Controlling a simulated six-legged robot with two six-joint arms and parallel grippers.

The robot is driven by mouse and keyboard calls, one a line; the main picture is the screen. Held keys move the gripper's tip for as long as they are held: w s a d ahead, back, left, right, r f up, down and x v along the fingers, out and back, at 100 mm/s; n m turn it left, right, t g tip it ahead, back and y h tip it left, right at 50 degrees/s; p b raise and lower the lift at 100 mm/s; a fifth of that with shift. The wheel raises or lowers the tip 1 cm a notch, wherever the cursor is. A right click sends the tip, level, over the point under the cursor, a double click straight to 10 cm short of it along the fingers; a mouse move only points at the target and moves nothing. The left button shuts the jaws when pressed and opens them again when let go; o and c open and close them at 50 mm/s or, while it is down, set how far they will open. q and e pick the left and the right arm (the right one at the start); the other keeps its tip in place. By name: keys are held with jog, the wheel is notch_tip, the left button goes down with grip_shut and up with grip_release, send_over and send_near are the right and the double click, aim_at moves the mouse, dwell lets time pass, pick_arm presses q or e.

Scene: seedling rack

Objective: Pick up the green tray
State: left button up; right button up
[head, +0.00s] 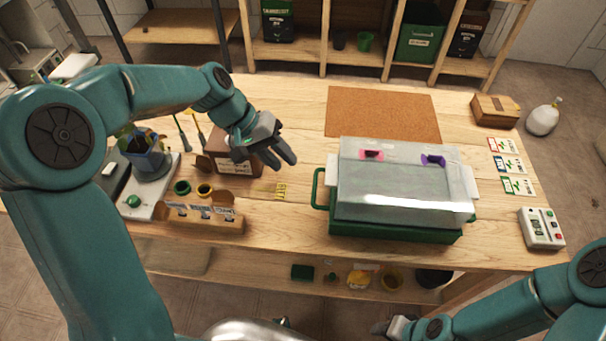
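The green tray (395,232) stands on the wooden bench right of centre. A translucent cover (400,196) sits over it, so its contents are mostly hidden. A green loop handle (317,190) sticks out at its left side. My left gripper (284,165) is above the bench, to the left of the tray and apart from it. Its dark fingers look spread, with nothing between them. My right gripper (384,327) is low at the bottom edge, in front of the bench and below the tray. Its fingers are too small and partly hidden to read.
A wooden holder (200,218) and a scale with a pot (148,158) stand at left. A cork mat (382,113) lies behind the tray. Seed packets (507,164) and a control box (541,228) lie at right.

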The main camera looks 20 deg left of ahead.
aim_at(314, 189)
pick_arm(q)
jog(key=x, duration=1.4)
jog(key=shift+f, duration=0.1)
jog(key=shift+w, duration=0.1)
grip_shut()
dwell(0.8)
